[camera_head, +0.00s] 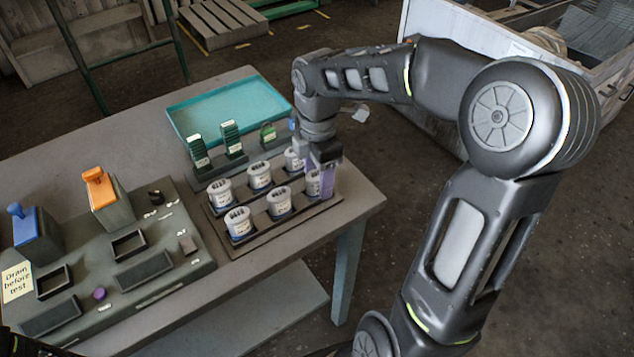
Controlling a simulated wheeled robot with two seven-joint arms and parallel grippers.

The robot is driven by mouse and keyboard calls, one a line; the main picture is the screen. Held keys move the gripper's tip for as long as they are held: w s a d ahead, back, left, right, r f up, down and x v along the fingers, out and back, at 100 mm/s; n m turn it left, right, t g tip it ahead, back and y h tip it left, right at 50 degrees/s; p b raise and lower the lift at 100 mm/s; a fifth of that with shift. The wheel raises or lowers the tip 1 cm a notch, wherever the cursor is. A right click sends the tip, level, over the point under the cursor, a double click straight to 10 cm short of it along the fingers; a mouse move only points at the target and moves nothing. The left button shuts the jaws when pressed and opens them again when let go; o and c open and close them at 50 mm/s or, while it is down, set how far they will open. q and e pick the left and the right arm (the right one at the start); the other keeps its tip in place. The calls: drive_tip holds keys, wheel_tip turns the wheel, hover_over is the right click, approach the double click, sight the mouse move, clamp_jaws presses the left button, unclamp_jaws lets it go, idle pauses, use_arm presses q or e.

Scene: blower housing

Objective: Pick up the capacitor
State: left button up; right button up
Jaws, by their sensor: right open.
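Several white cylindrical capacitors stand upright in two rows in a dark rack on the table. The front row has a left one (238,223), a middle one (279,203) and a right one (313,184). The back row has a left one (220,193), a middle one (260,176) and a right one (292,160). My right gripper (324,184) points down at the rack's right end, open, with a purple finger beside the front right capacitor and partly covering it. I cannot tell whether they touch. My left gripper is out of view.
Behind the rack (262,245) are green parts (231,140) in a holder and an empty teal tray (230,105).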

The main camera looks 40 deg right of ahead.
sight(318, 174)
drive_tip(key=shift+c, duration=0.4)
clamp_jaws()
idle(0.5)
wheel_tip(318, 174, up, 10)
drive_tip(key=shift+r, duration=0.1)
idle(0.5)
idle(0.5)
